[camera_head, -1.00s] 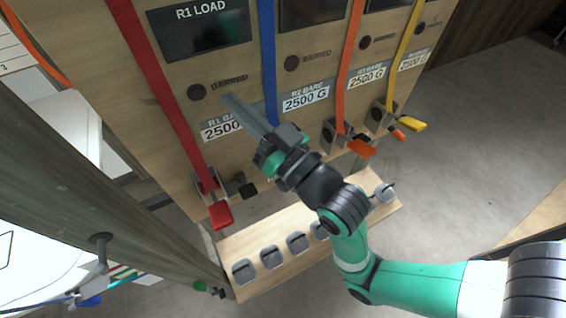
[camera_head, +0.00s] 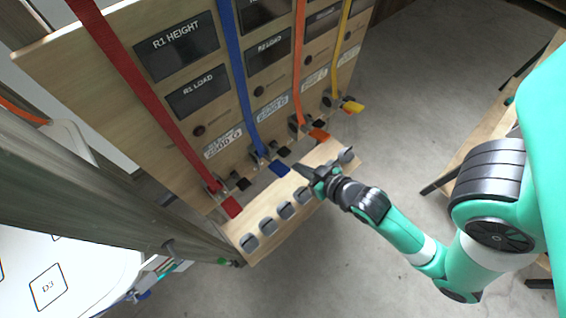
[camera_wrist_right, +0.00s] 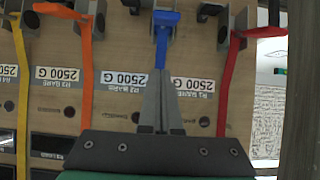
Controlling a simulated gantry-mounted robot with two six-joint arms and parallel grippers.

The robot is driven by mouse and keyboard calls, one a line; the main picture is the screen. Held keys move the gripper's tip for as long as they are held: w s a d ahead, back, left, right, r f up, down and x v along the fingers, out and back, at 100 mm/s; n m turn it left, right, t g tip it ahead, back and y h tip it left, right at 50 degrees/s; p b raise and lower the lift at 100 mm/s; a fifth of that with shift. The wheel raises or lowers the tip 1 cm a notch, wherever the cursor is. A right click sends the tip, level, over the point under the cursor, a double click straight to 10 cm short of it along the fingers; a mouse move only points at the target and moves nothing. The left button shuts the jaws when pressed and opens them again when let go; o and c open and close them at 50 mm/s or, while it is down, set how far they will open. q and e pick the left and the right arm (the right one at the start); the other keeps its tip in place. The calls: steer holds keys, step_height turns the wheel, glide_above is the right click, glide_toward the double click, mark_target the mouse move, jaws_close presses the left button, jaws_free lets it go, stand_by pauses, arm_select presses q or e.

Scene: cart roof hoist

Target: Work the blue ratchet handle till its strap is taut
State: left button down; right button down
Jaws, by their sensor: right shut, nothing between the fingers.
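The blue ratchet handle (camera_head: 279,168) sticks out from its grey ratchet at the foot of the wooden panel. The blue strap (camera_head: 233,75) runs straight up the panel from it, with no clear slack showing. In the right wrist view, which shows the panel upside down, the blue handle (camera_wrist_right: 165,18) lies beyond the fingertips, with the strap between them. My right gripper (camera_head: 299,169) is shut and empty, a little to the right of the blue handle in the head view. It also shows in the right wrist view (camera_wrist_right: 161,73). My left gripper is not in view.
Red (camera_head: 231,207), orange (camera_head: 319,134) and yellow (camera_head: 353,106) ratchet handles flank the blue one. A wooden shelf (camera_head: 262,208) with several grey pieces lies below. Dark displays (camera_head: 198,92) sit on the panel. Open floor lies to the right.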

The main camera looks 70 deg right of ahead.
glide_above(283, 169)
steer(key=f, duration=0.5)
steer(key=shift+w+d, duration=0.2)
steer(key=shift+w, duration=0.15)
steer(key=shift+s+a+f, duration=0.15)
steer(key=shift+s+f, duration=0.05)
steer(key=shift+f, duration=0.85)
steer(key=shift+s+a+f, duration=0.1)
steer(key=shift+s+f, duration=0.1)
steer(key=shift+f, duration=0.85)
